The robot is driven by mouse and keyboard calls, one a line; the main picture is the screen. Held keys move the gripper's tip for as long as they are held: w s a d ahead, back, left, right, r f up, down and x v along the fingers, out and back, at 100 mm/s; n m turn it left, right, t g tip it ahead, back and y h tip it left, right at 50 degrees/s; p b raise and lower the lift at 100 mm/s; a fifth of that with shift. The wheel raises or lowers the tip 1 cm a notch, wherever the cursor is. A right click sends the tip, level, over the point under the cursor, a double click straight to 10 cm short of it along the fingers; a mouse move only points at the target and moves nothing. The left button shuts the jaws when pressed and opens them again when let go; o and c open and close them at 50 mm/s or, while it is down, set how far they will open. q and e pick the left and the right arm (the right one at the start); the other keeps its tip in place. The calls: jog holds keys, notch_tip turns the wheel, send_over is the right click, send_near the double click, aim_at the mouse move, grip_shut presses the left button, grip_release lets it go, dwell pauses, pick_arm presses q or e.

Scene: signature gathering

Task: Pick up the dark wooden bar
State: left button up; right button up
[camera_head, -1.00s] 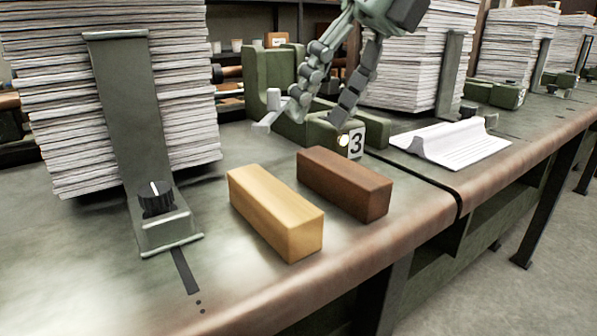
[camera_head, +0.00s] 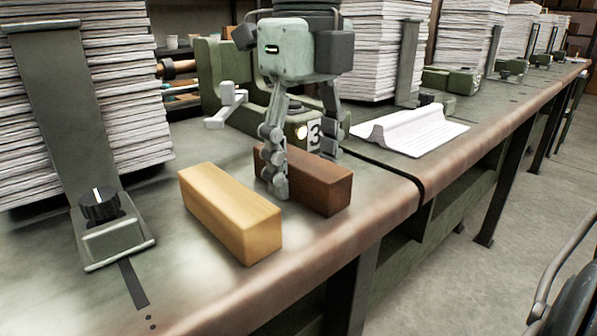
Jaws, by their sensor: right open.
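The dark wooden bar (camera_head: 325,184) lies on the bench top near its front edge. My right gripper (camera_head: 302,172) is pointed down over it, open, with one finger on the near left side of the bar and the other on its far side. The near finger covers part of the bar's left side. The tip of the far finger is hidden behind the bar, so I cannot tell if either finger touches it. My left gripper is not in view.
A light wooden bar (camera_head: 230,212) lies just left of the dark one. A green device with a "3" label (camera_head: 315,134) stands behind. An open white booklet (camera_head: 412,131) lies to the right. Tall paper stacks (camera_head: 125,95) and a metal stand with a black knob (camera_head: 99,204) are around.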

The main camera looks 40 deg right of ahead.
jog(key=c, duration=1.2)
jog(key=shift+r, duration=0.15)
jog(key=shift+c, duration=0.2)
